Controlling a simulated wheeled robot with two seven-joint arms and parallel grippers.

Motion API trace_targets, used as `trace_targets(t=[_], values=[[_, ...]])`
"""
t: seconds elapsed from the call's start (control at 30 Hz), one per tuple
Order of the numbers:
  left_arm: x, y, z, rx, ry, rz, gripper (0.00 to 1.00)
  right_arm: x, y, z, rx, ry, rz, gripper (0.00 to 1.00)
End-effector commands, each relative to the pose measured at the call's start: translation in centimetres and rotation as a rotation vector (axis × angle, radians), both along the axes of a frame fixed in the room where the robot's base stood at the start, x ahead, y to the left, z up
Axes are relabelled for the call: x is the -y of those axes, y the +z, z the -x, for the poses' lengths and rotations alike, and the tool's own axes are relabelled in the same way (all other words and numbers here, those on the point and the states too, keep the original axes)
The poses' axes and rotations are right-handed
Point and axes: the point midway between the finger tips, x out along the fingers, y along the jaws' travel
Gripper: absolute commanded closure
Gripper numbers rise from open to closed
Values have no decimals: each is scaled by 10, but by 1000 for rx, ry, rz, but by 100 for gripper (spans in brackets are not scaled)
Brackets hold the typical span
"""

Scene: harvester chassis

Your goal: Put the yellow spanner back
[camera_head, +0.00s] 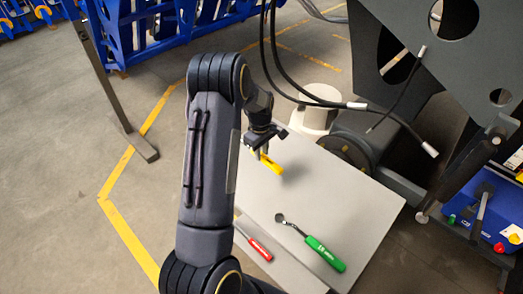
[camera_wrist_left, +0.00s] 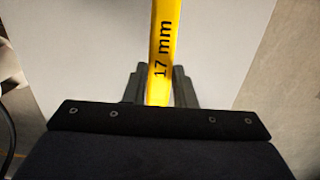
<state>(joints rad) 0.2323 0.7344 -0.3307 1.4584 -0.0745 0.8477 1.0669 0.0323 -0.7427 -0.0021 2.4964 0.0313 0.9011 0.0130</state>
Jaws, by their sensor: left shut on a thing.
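The yellow spanner (camera_head: 271,164) is in my left gripper (camera_head: 261,152), over the far left part of the pale grey table (camera_head: 350,205). In the left wrist view its yellow handle (camera_wrist_left: 163,40), marked "17 mm", runs up between the two fingers of the left gripper (camera_wrist_left: 159,88), which are shut on it. The far end of the spanner is out of that view. I cannot tell the exact gap between spanner and table. My right gripper is not in view.
A green-handled tool (camera_head: 325,254) and a red-handled tool (camera_head: 259,248) lie on the table's near part. Black cables with pale ends (camera_head: 430,149) hang beside the dark chassis (camera_head: 470,60). A blue box (camera_head: 490,205) stands at right. The table's middle is clear.

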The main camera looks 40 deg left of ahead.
Motion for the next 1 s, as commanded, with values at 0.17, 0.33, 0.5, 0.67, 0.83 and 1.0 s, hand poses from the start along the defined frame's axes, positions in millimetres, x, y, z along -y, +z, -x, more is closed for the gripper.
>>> trace_targets(t=[0.17, 0.33, 0.5, 0.67, 0.83, 1.0], values=[[0, -23, 0, 0, -1, 0, 100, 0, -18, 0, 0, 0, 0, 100], [0, -40, 0, -1, -1, 0, 100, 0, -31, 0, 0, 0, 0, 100], [0, -53, 0, 0, -1, 0, 100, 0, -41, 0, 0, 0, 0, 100], [0, -57, 0, 1, 0, -1, 100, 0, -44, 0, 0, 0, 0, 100], [0, -57, 0, 1, 0, 0, 100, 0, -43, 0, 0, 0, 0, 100], [0, -57, 0, 0, -1, 0, 66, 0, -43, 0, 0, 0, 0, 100]])
